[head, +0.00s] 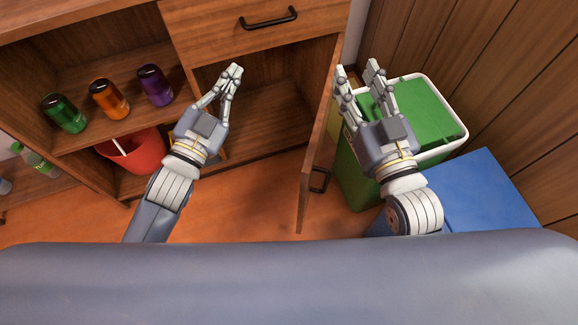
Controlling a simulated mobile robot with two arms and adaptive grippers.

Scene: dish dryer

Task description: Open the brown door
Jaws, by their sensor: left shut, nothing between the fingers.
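The brown door (311,165) stands swung out from the wooden cabinet, seen nearly edge-on. Its black handle (319,180) is low on the face turned to the right. The compartment (270,115) to the left of the door is open to view. My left gripper (236,69) is shut and empty, in front of this compartment and left of the door. My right gripper (358,68) is open and empty, just right of the door's upper part. I cannot tell whether it touches the door.
A drawer (235,30) with a black handle is above the compartment. Green, orange and purple bottles (108,99) stand on the left shelf, above a red bucket (133,152). A green bin (420,105) and a blue box (480,190) crowd the door's right side.

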